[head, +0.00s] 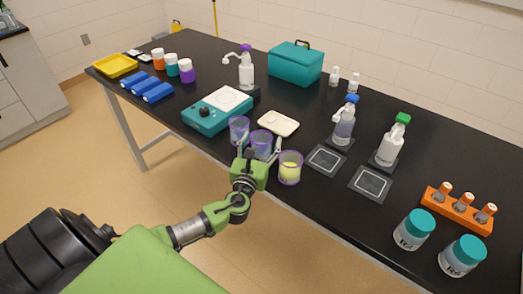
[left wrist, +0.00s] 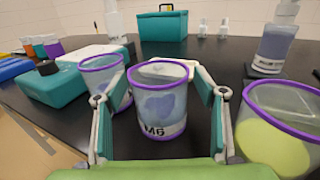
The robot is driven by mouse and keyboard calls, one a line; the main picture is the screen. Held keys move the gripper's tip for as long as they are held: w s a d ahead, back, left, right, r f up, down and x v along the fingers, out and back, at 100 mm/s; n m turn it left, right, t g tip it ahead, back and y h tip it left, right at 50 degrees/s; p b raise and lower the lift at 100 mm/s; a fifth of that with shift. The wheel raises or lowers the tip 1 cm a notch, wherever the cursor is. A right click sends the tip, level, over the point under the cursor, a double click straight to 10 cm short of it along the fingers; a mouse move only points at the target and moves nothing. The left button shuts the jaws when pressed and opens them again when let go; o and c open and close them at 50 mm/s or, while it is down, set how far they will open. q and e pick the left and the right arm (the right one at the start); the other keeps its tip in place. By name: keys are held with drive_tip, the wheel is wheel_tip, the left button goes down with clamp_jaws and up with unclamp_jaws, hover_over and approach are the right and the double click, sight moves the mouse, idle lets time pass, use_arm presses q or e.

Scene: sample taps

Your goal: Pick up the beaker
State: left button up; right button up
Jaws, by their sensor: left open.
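Three purple-rimmed beakers stand in a row near the table's front edge. The middle beaker (head: 261,143) is clear with a pale blue tint and a label, and it fills the centre of the left wrist view (left wrist: 160,108). The left beaker (head: 238,129) looks similar and shows partly behind a finger in the left wrist view (left wrist: 102,72). The right beaker (head: 289,168) holds yellow-green liquid and is large at right in the left wrist view (left wrist: 275,140). My left gripper (head: 258,150) is open, its fingers (left wrist: 161,110) on either side of the middle beaker. Contact cannot be told. My right gripper is out of view.
A teal hotplate (head: 212,114) and a white tray (head: 278,123) lie behind the beakers. Pump bottles (head: 391,145) and dark square mats (head: 370,183) stand to the right. Teal-lidded jars (head: 414,230) and an orange vial rack (head: 456,211) occupy the far right.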

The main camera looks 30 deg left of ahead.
use_arm(q)
drive_tip(key=c, duration=1.3)
drive_tip(key=shift+o, duration=0.2)
drive_tip(key=shift+r, duration=0.2)
